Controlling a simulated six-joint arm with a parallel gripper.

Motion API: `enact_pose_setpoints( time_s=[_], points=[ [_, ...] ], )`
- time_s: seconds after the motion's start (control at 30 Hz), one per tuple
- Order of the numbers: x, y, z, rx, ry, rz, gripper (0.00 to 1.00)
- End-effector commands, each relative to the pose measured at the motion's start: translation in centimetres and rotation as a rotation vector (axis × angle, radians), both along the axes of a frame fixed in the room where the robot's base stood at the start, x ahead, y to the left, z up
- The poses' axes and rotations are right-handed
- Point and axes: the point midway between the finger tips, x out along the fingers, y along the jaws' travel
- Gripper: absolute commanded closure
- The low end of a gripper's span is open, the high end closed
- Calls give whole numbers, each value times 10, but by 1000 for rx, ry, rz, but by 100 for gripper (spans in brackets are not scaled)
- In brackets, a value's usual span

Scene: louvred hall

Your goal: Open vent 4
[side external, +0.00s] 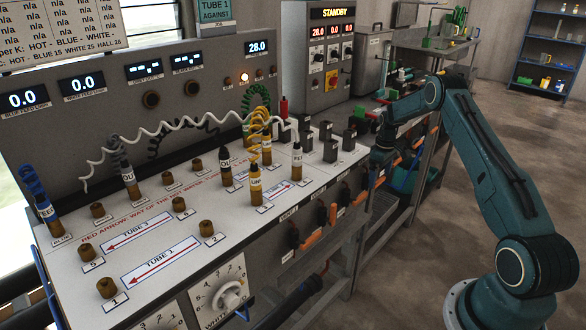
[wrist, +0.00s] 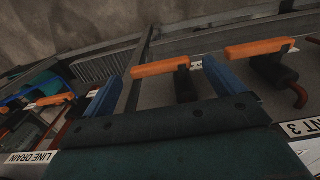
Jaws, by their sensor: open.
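My gripper (side external: 380,158) is at the front edge of the bench, beside the row of orange-handled valves. In the wrist view its two blue fingers (wrist: 164,72) stand apart. One orange handle (wrist: 160,67) shows between the fingertips, with its dark valve body below; I cannot tell whether the fingers touch it. It lies between a "LINE DRAIN" label (wrist: 33,158) and a label ending "NT 3" (wrist: 299,129). Its own label is hidden behind my gripper, so I cannot read whether it is vent 4. In the side view my arm hides this part of the row.
Another orange handle (wrist: 258,49) is close on the right in the wrist view, and one (wrist: 50,100) is farther left. The white bench top (side external: 150,215) carries plugs, coiled hoses and posts. Open floor (side external: 450,215) lies in front of the bench.

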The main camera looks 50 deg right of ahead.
Motion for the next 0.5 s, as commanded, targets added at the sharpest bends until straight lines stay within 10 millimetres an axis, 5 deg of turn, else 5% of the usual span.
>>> enact_pose_setpoints(
  time_s=[0.5],
  points=[
    [0, 0, -13, -1, -1, 0, 5]
  ],
)
